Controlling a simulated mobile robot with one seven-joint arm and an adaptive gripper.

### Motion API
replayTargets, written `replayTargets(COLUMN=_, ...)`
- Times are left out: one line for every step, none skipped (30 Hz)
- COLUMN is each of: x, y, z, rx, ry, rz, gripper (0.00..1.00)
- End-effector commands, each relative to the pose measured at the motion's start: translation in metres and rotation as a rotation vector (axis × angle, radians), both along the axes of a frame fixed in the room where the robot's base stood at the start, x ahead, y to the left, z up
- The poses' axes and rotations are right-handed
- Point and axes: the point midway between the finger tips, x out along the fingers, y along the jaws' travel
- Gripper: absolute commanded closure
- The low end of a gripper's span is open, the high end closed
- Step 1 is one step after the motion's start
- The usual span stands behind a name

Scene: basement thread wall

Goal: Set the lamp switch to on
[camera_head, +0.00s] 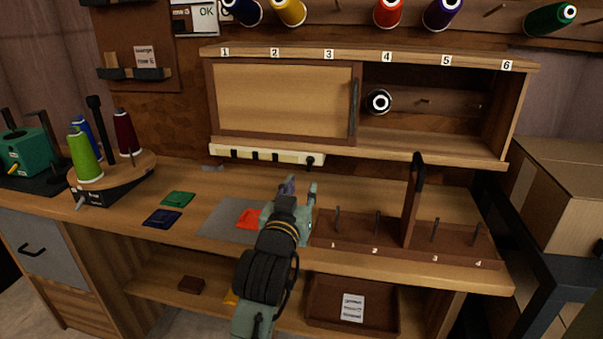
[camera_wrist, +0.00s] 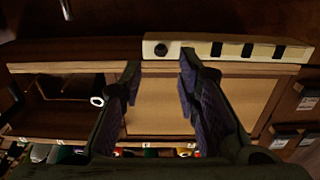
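A cream strip (camera_head: 262,154) with several dark slots runs under the wall cabinet. A round dark knob (camera_head: 310,161) sits at its right end and looks like the lamp switch; its setting cannot be read. In the wrist view, which is upside down, the strip (camera_wrist: 232,49) and the knob (camera_wrist: 160,50) show at the top. My gripper (camera_head: 300,188) is open and empty, just below and in front of the knob in the head view. In the wrist view the knob appears between and slightly beyond the fingertips (camera_wrist: 160,66), with no contact visible.
The wall cabinet (camera_head: 430,147) hangs above, its sliding door (camera_head: 283,98) covering the left part. A brown peg rack (camera_head: 345,235) with a tall upright post (camera_head: 412,205) stands right of my gripper. Colored patches and a spool stand (camera_head: 105,185) lie left.

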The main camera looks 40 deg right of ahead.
Motion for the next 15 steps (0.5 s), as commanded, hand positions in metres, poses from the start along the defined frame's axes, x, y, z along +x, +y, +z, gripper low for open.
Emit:
replayTargets(x=0.007, y=-0.009, z=0.002, rx=0.001, ry=0.000, rz=0.000, gripper=0.70)
replayTargets(x=0.011, y=-0.013, z=0.002, rx=0.001, ry=0.000, rz=0.000, gripper=0.70)
replayTargets(x=0.016, y=-0.019, z=0.002, rx=0.001, ry=0.000, rz=0.001, gripper=0.70)
replayTargets(x=0.020, y=-0.023, z=0.003, rx=0.001, ry=-0.001, rz=0.001, gripper=0.70)
replayTargets(x=0.024, y=-0.027, z=0.003, rx=0.001, ry=-0.001, rz=0.001, gripper=0.70)
replayTargets(x=0.028, y=-0.032, z=0.003, rx=0.001, ry=-0.001, rz=0.001, gripper=0.70)
replayTargets(x=0.031, y=-0.036, z=0.003, rx=0.000, ry=-0.001, rz=0.001, gripper=0.70)
replayTargets(x=0.034, y=-0.039, z=0.002, rx=0.000, ry=-0.001, rz=0.001, gripper=0.70)
replayTargets(x=0.038, y=-0.043, z=0.002, rx=0.001, ry=-0.001, rz=0.002, gripper=0.70)
replayTargets(x=0.040, y=-0.046, z=0.002, rx=0.000, ry=-0.003, rz=0.001, gripper=0.70)
replayTargets(x=0.042, y=-0.048, z=0.002, rx=0.000, ry=-0.003, rz=0.002, gripper=0.70)
replayTargets(x=0.044, y=-0.051, z=0.002, rx=0.000, ry=-0.003, rz=0.002, gripper=0.70)
replayTargets(x=0.045, y=-0.052, z=0.002, rx=0.000, ry=-0.003, rz=0.002, gripper=0.70)
replayTargets(x=0.046, y=-0.053, z=0.002, rx=-0.001, ry=-0.002, rz=0.002, gripper=0.70)
replayTargets(x=0.048, y=-0.055, z=0.001, rx=-0.001, ry=-0.002, rz=0.002, gripper=0.70)
